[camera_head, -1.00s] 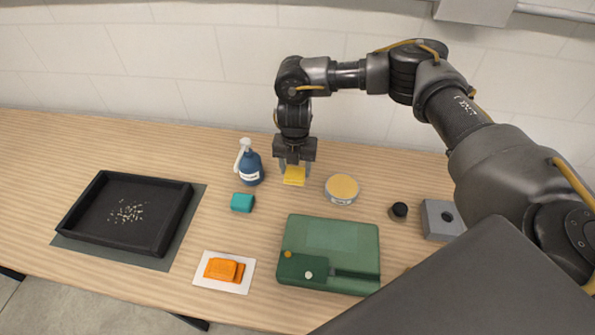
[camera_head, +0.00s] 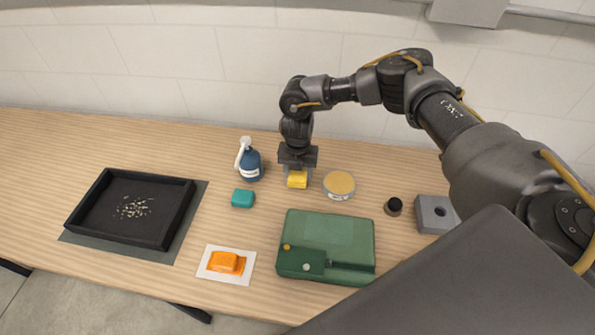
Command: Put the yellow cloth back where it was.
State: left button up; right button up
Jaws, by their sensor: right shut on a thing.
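The yellow cloth (camera_head: 297,181) is a small folded block near the back of the table. My right gripper (camera_head: 297,175) points down from above and is shut on it. The cloth is between the blue spray bottle and the round yellow-topped tin. I cannot tell whether it touches the table. My left gripper is not in view.
A blue spray bottle (camera_head: 250,164) stands left of the gripper, a round tin (camera_head: 339,186) right. A teal block (camera_head: 243,198), green case (camera_head: 325,240), orange cloth (camera_head: 227,262) on a white sheet, black tray (camera_head: 100,228) with crumbs, black knob (camera_head: 394,206) and grey block (camera_head: 437,214) also stand around.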

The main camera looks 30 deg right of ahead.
aim_at(298, 175)
jog(key=o, duration=0.8)
jog(key=shift+c, duration=0.2)
jog(key=shift+o, duration=0.6)
notch_tip(298, 175, up, 12)
jog(key=b, duration=0.3)
jog(key=shift+r, duration=0.15)
jog(key=shift+a, duration=0.1)
